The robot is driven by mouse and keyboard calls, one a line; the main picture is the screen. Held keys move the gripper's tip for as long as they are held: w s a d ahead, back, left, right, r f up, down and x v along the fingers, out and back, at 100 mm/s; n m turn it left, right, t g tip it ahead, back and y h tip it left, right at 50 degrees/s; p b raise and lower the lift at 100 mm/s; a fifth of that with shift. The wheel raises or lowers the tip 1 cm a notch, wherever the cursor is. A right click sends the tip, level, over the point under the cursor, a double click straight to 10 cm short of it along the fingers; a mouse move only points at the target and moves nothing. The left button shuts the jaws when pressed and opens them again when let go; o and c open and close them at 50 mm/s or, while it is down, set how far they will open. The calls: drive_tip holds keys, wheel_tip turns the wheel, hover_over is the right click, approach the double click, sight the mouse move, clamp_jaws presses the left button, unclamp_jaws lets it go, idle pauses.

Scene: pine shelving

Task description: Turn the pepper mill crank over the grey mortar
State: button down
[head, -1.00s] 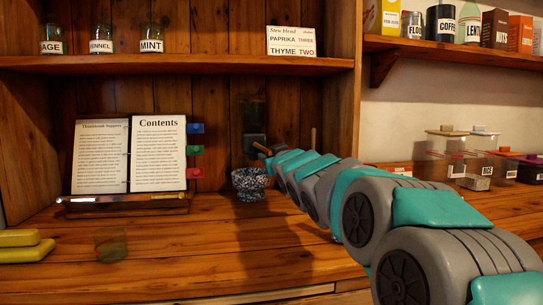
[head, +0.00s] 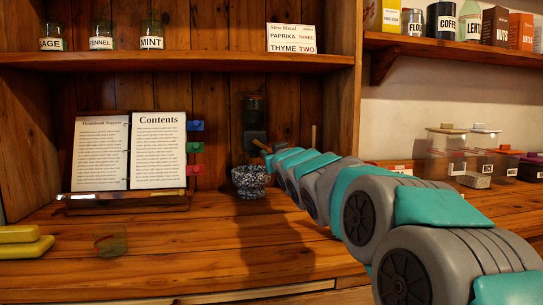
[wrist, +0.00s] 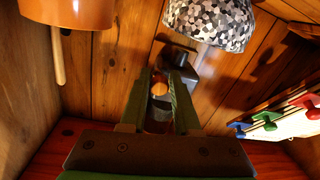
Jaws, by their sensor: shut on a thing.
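The dark pepper mill (head: 254,118) stands upright against the back boards, above and just behind the speckled grey mortar (head: 250,180) on the counter. In the wrist view, the mortar (wrist: 210,22) is at the top and part of the dark mill (wrist: 182,62) shows below it. My gripper (wrist: 164,90) is shut on the crank's round wooden knob (wrist: 159,89), between its green fingers. In the head view, my arm reaches in from the right and hides most of the gripper. A tan end of the crank handle (head: 262,146) seems to show there.
An open book (head: 130,150) with coloured tabs stands left of the mortar. An orange pot (wrist: 70,10) with a wooden handle (wrist: 58,58) is close by in the wrist view. The front counter is clear.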

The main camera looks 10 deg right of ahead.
drive_tip(key=m+b, duration=0.1)
drive_tip(key=f+m+b, duration=0.1)
drive_tip(key=b, duration=0.1)
drive_tip(key=shift+a+m, duration=0.4)
drive_tip(key=shift+a+f+m+t+h+b, duration=0.15)
drive_tip(key=shift+a+m+b, duration=0.35)
drive_tip(key=shift+m, duration=0.95)
drive_tip(key=shift+a+m+t+h+b, duration=0.15)
drive_tip(key=shift+a+m+b, duration=0.35)
drive_tip(key=shift+m, duration=1)
drive_tip(key=shift+a+f+m+t+h+b, duration=0.15)
drive_tip(key=shift+a+m+b, duration=0.35)
drive_tip(key=shift+m, duration=0.95)
drive_tip(key=shift+r, duration=0.1)
drive_tip(key=c, duration=0.9)
unclamp_jaws()
drive_tip(key=shift+d, duration=0.1)
drive_tip(key=shift+c, duration=0.2)
drive_tip(key=shift+o, duration=1.2)
drive_tip(key=shift+s+f, duration=0.15)
drive_tip(key=shift+f, duration=0.05)
